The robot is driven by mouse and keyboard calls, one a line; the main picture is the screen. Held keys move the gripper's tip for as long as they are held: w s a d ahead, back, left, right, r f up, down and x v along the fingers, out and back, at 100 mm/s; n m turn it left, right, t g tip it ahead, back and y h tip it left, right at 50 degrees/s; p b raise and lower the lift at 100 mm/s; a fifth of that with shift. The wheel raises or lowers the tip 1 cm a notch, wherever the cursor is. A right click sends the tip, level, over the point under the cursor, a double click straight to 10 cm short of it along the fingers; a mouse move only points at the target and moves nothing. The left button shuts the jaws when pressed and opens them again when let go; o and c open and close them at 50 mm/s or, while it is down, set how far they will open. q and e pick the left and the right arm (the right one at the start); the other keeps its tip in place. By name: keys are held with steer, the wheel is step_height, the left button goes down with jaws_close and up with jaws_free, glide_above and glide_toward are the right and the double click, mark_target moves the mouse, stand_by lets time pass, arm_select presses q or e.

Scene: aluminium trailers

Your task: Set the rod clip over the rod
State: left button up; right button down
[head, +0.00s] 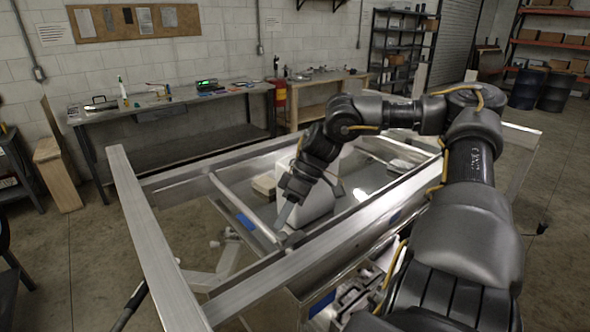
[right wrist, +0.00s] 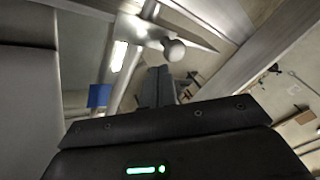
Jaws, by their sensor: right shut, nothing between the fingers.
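A pale metal rod (head: 240,205) runs diagonally inside the trailer frame, toward the near rail. It also shows in the right wrist view (right wrist: 128,75), with a blue patch (right wrist: 98,95) beside it. A small round-headed knob (right wrist: 174,49) stands close to the rod's end there; I cannot tell if it belongs to the rod clip. I cannot make out the rod clip for sure in either view. My right gripper (head: 284,216) points down near the rod's near end. Its fingers (right wrist: 158,88) are shut with nothing between them. My left gripper is out of view.
The aluminium trailer frame (head: 150,245) surrounds the work area, with its near rail (head: 300,262) just in front of my right gripper. A white box-like part (head: 318,203) stands behind the gripper. A workbench (head: 170,105) stands along the back wall.

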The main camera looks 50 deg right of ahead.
steer(key=shift+d+r, duration=0.1)
steer(key=b+v, duration=0.2)
steer(key=v, duration=0.8)
steer(key=shift+d+r+b, duration=0.15)
steer(key=shift+r+b, duration=0.1)
steer(key=shift+b, duration=0.1)
steer(key=shift+s, duration=0.15)
